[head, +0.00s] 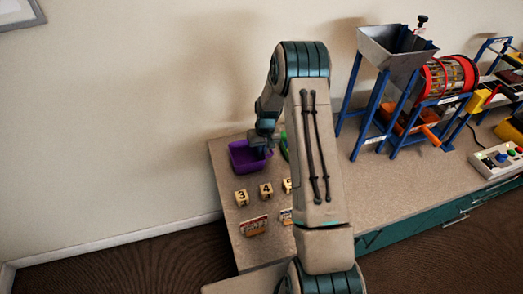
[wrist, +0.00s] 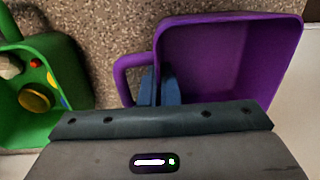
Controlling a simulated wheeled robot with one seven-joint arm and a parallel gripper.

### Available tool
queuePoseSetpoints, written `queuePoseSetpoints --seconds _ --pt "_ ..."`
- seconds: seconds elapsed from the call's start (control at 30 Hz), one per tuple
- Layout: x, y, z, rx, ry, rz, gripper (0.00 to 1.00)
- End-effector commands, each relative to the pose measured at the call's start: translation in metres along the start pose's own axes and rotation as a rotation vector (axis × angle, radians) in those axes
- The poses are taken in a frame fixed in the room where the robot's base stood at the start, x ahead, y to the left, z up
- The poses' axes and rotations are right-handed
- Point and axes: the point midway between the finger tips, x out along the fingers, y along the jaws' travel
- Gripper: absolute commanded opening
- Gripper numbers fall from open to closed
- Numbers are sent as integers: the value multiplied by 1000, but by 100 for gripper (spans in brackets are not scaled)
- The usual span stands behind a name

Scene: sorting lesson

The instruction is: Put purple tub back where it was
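The purple tub (head: 240,160) is at the back left corner of the counter in the head view. In the wrist view the purple tub (wrist: 232,20) is upright and looks empty inside, with its loop handle on the left. My gripper (head: 262,143) is at the tub's right side. In the wrist view my gripper's blue fingers (wrist: 159,86) are close together on the tub's handle-side wall, one inside and one outside. They look shut on that wall. I cannot tell whether the tub touches the counter.
A green tub (wrist: 62,80) holding small coloured pieces is beside the purple one, mostly hidden behind my arm in the head view. Numbered blocks (head: 266,190) and small cards (head: 254,226) are in front. A blue-legged hopper machine (head: 390,50) stands right. The wall is close behind.

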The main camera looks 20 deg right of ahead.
Motion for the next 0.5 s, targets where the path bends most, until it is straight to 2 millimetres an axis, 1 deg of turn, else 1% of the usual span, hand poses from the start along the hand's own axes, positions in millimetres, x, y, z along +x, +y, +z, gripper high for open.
queuePoseSetpoints --seconds 0.17,0.27,0.3,0.37,0.4,0.5 --pt "0 0 0 -1 1 0 0" --pt "3 0 0 -1 0 0 0" --pt "4 0 0 -1 0 0 5" --pt "2 0 0 -1 0 0 22" --pt "2 0 0 -1 0 0 24" --pt "2 0 0 0 0 0 24"
